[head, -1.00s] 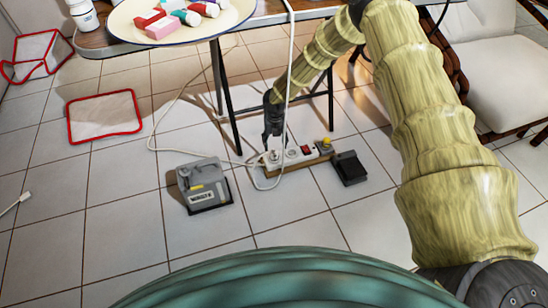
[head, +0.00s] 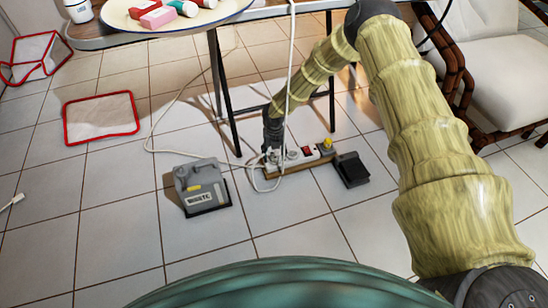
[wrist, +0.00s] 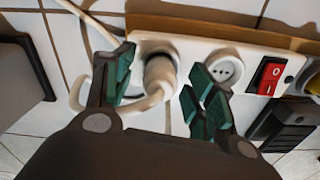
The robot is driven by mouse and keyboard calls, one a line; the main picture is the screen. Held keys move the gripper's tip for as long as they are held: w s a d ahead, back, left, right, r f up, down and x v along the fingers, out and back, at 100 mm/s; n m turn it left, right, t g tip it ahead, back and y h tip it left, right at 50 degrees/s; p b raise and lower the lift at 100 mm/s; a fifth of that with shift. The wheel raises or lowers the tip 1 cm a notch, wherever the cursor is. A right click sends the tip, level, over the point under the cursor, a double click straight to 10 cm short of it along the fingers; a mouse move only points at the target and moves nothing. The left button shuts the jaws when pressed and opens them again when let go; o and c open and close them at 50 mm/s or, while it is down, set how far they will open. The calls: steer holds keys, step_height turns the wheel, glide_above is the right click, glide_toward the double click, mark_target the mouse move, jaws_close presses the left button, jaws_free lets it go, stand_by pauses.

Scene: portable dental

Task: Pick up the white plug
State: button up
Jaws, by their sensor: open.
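The white plug (wrist: 160,72) sits in the left socket of the white power strip (wrist: 200,50), its cord curling down and to the left. My gripper (wrist: 160,88) is open, with one green-padded finger on each side of the plug; contact cannot be told. In the head view my gripper (head: 272,146) points down at the left end of the power strip (head: 299,157). The plug is mostly hidden there by my gripper.
An empty socket (wrist: 224,69) and a red switch (wrist: 271,76) lie right of the plug. A grey box (head: 201,186) and a black pedal (head: 351,169) stand on the tiled floor nearby. A hanging white cable (head: 289,80) passes close to my arm. Table legs (head: 225,95) stand behind.

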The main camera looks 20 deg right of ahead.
mark_target(274, 151)
steer(key=c, duration=1.2)
steer(key=shift+r, duration=0.15)
steer(key=shift+r+p, duration=0.3)
steer(key=shift+p, duration=0.1)
step_height(274, 151, up, 3)
steer(key=shift+r+p, duration=0.1)
steer(key=shift+p, duration=0.95)
steer(key=s+a+p, duration=0.1)
steer(key=s+p, duration=0.1)
steer(key=s, duration=0.3)
steer(key=s+a+p, duration=0.1)
steer(key=s+a, duration=0.1)
steer(key=s, duration=0.3)
steer(key=s+a+r+p, duration=0.1)
steer(key=s+p, duration=0.1)
steer(key=s, duration=0.3)
steer(key=shift+s+a+p, duration=0.1)
steer(key=shift+a+p, duration=0.2)
steer(key=shift+a, duration=0.1)
